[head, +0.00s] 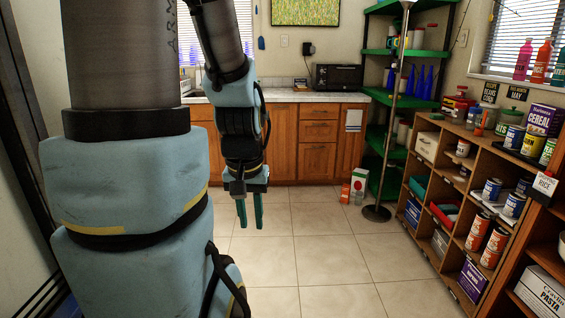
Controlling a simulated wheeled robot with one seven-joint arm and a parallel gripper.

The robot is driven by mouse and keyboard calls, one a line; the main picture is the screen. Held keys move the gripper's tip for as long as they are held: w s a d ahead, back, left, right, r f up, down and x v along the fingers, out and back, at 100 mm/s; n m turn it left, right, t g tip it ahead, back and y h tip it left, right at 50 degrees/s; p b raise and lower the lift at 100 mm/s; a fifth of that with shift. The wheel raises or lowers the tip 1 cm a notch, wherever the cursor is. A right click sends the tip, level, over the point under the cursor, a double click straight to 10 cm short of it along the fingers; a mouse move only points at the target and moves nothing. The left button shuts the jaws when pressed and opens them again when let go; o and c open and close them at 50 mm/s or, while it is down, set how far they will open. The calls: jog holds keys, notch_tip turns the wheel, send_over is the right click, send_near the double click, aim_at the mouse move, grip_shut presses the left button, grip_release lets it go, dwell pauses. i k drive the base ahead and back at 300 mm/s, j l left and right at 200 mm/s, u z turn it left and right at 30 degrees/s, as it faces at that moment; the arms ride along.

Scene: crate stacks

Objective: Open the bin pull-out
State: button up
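My gripper (251,226) hangs down left of the middle of the head view, with its two teal fingers apart and nothing between them. It is in mid-air over the tiled floor, well in front of the wooden kitchen cabinets (317,161) at the back. The cabinets have several drawer fronts and doors, all of which look shut. I cannot tell which front is the bin pull-out. My arm hides the left part of the cabinet row.
A divided wooden shelf (449,236) of cans and boxes lines the right side. A floor lamp (377,213) stands before green shelves (391,141). Two cartons (358,186) stand on the floor by the cabinets' right end. A towel (354,120) hangs there. The central floor is clear.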

aim_at(281, 147)
jog(key=i, duration=3.95)
jog(key=i+u, duration=0.2)
jog(key=i, duration=0.25)
jog(key=i+l+u, duration=0.2)
jog(key=i, duration=0.25)
